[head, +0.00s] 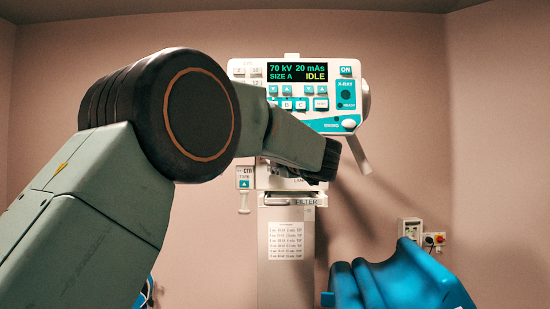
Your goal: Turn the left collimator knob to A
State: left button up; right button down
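The x-ray unit (356,88) stands ahead, its screen (297,73) reading 70 kV, 20 mAs, SIZE A, IDLE. Below it is the white collimator housing (275,182), mostly covered by my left arm. I cannot make out the left collimator knob; the arm hides that area. My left arm comes in from the left and crosses in front of the unit. The end of it, with my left gripper (313,178), is at the collimator's front; its fingers are small and dark, and their opening cannot be made out. My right gripper is out of view.
A filter slot (306,202) and a column with a printed chart (286,240) are below the collimator. A lever (360,154) hangs at the unit's right. A blue padded chair (405,279) is at lower right. Wall switches (434,239) are behind it.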

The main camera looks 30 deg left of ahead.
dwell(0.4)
pick_arm(q)
jog(key=o, duration=1.1)
jog(key=shift+s, duration=0.1)
jog(key=shift+o, duration=0.2)
jog(key=v, duration=1.2)
jog(key=shift+s, duration=0.1)
